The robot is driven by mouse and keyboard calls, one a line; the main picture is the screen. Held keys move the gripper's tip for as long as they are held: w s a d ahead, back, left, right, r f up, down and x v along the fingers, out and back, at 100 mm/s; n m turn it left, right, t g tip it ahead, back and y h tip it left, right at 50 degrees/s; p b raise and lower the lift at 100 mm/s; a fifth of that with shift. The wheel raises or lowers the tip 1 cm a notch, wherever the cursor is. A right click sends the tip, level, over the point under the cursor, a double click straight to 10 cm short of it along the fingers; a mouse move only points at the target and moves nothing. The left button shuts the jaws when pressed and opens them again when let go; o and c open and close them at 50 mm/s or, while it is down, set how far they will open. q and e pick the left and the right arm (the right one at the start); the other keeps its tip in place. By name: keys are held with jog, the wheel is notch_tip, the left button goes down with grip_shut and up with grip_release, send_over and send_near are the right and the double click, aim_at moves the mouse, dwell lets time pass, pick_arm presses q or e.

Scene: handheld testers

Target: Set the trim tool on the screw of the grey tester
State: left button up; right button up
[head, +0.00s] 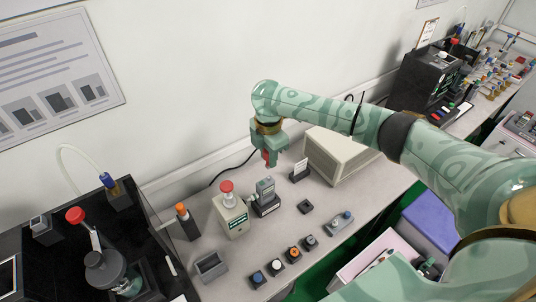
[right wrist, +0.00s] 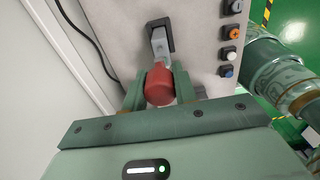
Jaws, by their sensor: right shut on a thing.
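My right gripper (head: 268,154) is shut on the trim tool, whose red handle (right wrist: 160,84) shows between the fingers in the right wrist view. The grey tester (head: 265,188) stands upright in a dark holder (head: 266,207) on the bench, just below the gripper in the head view. In the right wrist view the grey tester (right wrist: 159,46) lies just beyond the red handle. The tool's tip and the tester's screw cannot be made out, so I cannot tell whether they touch. My left gripper is not in view.
A beige box with a red knob (head: 231,214) stands left of the tester. A large beige case (head: 338,157) and a small card stand (head: 299,170) are to its right. Several coloured knobs on small blocks (head: 293,254) line the front. A black station (head: 110,235) is at left.

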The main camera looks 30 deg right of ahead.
jog(key=shift+r+p, duration=0.15)
jog(key=shift+p, duration=0.25)
jog(key=shift+f+b, duration=0.7)
jog(key=shift+f, duration=2.3)
jog(key=o, duration=1)
jog(key=shift+r, duration=0.1)
